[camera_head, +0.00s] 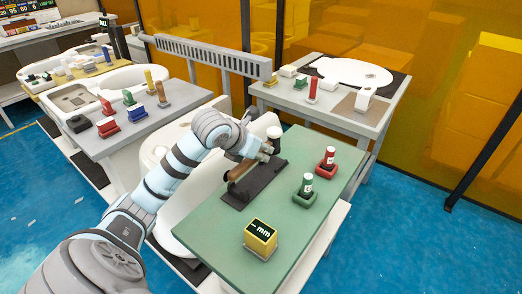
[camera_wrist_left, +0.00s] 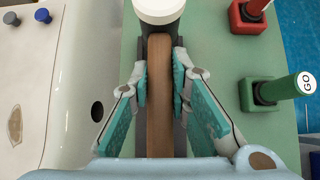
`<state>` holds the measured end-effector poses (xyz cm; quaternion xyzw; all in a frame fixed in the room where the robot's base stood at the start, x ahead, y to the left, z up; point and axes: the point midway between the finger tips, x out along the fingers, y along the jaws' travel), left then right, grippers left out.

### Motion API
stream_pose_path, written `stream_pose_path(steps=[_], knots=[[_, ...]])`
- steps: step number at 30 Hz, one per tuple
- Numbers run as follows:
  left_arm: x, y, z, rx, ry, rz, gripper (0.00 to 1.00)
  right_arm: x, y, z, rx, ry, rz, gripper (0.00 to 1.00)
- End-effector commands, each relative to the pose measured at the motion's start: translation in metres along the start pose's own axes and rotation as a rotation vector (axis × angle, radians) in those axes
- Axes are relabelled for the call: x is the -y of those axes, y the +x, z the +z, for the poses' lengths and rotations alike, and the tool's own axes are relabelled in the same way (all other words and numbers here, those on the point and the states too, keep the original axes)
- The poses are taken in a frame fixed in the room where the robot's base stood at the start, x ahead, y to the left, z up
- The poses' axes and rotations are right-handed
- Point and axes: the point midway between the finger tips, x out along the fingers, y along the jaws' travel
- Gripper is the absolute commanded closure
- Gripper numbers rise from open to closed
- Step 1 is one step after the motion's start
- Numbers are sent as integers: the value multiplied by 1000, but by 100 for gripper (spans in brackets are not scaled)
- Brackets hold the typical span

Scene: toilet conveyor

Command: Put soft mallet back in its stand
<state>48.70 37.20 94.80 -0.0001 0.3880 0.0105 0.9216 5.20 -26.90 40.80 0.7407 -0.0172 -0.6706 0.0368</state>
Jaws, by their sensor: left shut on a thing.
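The soft mallet has a brown wooden handle (camera_head: 240,171) and a dark head with a white face (camera_head: 274,133). In the left wrist view its handle (camera_wrist_left: 160,120) runs up the middle and its white face (camera_wrist_left: 158,9) is at the top edge. My left gripper (camera_head: 264,149) is shut on the handle near the head; its teal fingers (camera_wrist_left: 161,80) lie on both sides. The dark grey stand (camera_head: 262,184) is on the green table, beneath and beside the mallet. I cannot tell whether the mallet touches the stand. My right gripper is not in view.
On the green table (camera_head: 205,225) are a red button stand (camera_head: 326,165), a green one (camera_head: 305,192) marked GO, and a yellow display box (camera_head: 260,237). A white toilet body (camera_head: 180,215) lies left of the table. The table's front middle is clear.

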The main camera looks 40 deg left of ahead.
Motion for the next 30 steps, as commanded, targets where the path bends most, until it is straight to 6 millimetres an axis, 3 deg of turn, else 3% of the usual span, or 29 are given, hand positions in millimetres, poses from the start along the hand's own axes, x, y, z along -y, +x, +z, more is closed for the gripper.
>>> stream_pose_path(steps=[30], knots=[[0, 29, -28, 2, 0, 0, 100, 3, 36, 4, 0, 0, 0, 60]])
